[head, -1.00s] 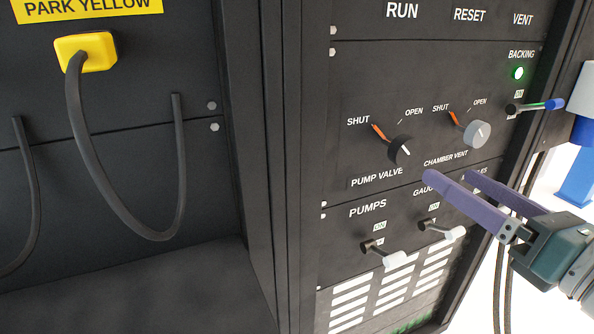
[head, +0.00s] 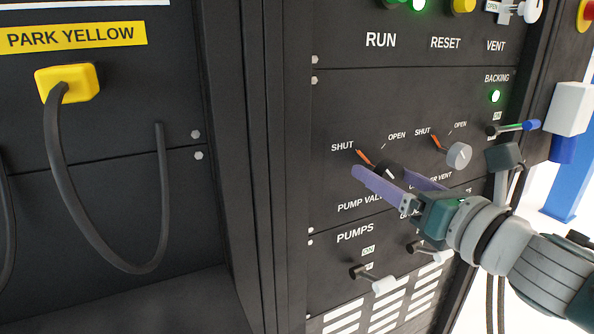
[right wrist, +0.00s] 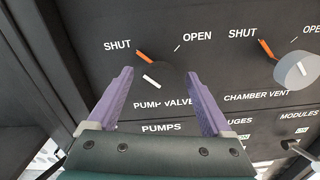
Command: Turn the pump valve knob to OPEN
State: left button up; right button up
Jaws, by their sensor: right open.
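The pump valve knob (head: 391,168) is black with a white line, on the dark panel above the PUMP VALVE label. An orange mark beside it lies toward SHUT; OPEN is at its upper right. The knob also shows in the right wrist view (right wrist: 152,82). My right gripper (head: 381,172) is open and empty. Its purple fingers reach toward the panel and partly hide the knob in the head view. In the right wrist view the fingers (right wrist: 159,74) stand on either side of the knob, apart from it. I cannot tell the remaining depth. My left gripper is not in view.
The grey chamber vent knob (head: 459,155) is just to the right. Toggle levers (head: 384,285) stick out below, and the blue-tipped backing lever (head: 530,125) at the right. A yellow plug (head: 68,83) with a hanging cable is at the left.

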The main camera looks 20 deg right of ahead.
grip_shut()
dwell(0.6)
